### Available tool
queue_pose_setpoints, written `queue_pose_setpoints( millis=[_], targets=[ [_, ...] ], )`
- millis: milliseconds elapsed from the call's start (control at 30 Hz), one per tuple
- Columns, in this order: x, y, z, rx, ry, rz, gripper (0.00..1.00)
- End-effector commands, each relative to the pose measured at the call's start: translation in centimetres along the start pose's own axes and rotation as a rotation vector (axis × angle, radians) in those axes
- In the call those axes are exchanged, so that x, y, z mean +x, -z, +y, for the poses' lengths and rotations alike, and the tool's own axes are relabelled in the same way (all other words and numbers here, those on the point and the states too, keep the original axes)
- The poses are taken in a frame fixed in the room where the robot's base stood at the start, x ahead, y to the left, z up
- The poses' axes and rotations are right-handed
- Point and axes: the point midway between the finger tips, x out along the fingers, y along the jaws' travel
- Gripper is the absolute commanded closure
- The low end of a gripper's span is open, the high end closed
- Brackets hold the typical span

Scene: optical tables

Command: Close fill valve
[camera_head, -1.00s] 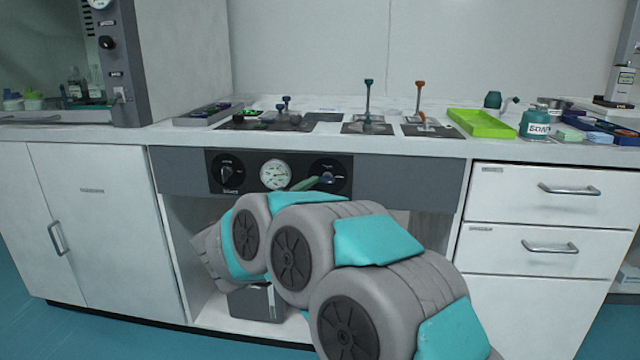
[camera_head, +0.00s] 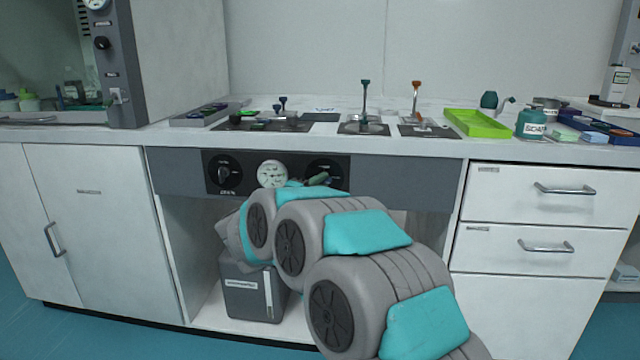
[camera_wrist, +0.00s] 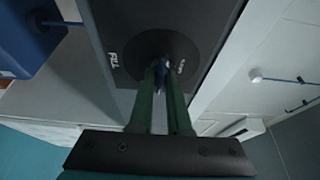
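The fill valve is a dark round dial with a blue handle (camera_wrist: 161,68) on a black panel, marked "FILL" in the wrist view. In the head view its dial (camera_head: 326,166) is at the right end of the panel, partly covered by my arm. My gripper (camera_wrist: 161,78) has two green fingers, close together, one on each side of the handle. They appear shut on it. In the head view only a bit of the green fingers (camera_head: 318,180) shows; the rest of my gripper is behind my arm.
A second black knob (camera_head: 223,172) and a round white gauge (camera_head: 272,174) sit left of the fill valve. The worktop (camera_head: 420,150) above carries levers and a green tray (camera_head: 477,123). A grey box (camera_head: 250,292) stands in the open bay below.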

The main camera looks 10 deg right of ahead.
Motion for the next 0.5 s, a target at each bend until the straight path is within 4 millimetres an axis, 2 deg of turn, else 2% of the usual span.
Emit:
queue_pose_setpoints(
  millis=[33, 133, 500],
  targets=[
    [0.0, 0.0, 0.0, 0.0, 0.0, 0.0, 0.91],
    [-0.01, -0.01, 0.01, 0.0, 0.0, 0.0, 1.0],
    [-0.01, 0.0, 0.03, 0.0, -0.001, 0.0, 1.0]
  ],
)
